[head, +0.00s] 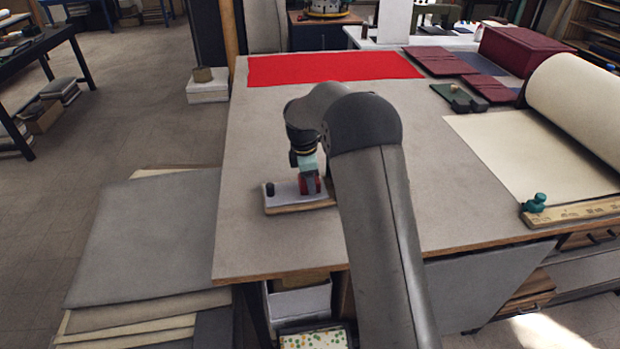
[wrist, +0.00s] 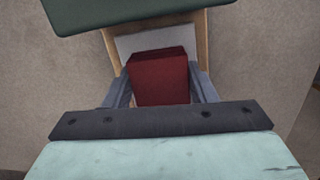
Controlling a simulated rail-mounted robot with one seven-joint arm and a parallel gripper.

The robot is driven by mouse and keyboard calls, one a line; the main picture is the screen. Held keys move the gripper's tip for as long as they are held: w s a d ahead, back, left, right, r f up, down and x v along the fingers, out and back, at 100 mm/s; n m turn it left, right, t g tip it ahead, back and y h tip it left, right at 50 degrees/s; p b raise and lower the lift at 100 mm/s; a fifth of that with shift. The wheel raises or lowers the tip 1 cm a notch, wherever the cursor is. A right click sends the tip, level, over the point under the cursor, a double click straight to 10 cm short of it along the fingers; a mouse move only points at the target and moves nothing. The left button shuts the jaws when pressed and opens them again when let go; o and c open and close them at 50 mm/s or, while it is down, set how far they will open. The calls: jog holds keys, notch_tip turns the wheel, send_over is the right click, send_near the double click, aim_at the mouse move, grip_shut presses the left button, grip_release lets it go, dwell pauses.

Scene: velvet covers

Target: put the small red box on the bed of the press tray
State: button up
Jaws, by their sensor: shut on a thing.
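The small red box (wrist: 160,80) sits between the two grey fingers of my gripper (wrist: 161,88) in the wrist view. The gripper is shut on it. In the head view the box shows as red patches beside the finger of my gripper (head: 309,185). The press tray (head: 285,209), with a pale bed and wooden edge, lies under the box on the table; its bed also shows in the wrist view (wrist: 133,44). I cannot tell whether the box touches the bed. My arm hides the tray's right end.
A small dark knob (head: 269,189) stands at the tray's left end. A dark green flat thing (wrist: 120,12) crosses the top of the wrist view. Red cloth (head: 335,68) lies at the table's back; a cream roll (head: 575,105) lies right. The table left of the tray is clear.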

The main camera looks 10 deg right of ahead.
jog(key=shift+f, duration=0.1)
jog(key=o, duration=1)
notch_tip(320, 180, up, 12)
jog(key=a+b, duration=0.1)
jog(key=s+r+m, duration=0.2)
jog(key=s+m, duration=0.5)
jog(key=s, duration=1)
jog(key=s+f+m, duration=0.2)
jog(key=s+m, duration=0.1)
jog(key=s, duration=0.4)
jog(key=s+f+m+y, duration=0.1)
jog(key=s+f+m, duration=0.1)
jog(key=s, duration=0.5)
jog(key=s+f+m, duration=0.3)
jog(key=s+m, duration=0.2)
jog(key=s, duration=0.2)
jog(key=shift+s+d+t, duration=0.2)
jog(key=shift+d+t, duration=0.1)
jog(key=shift+d, duration=0.1)
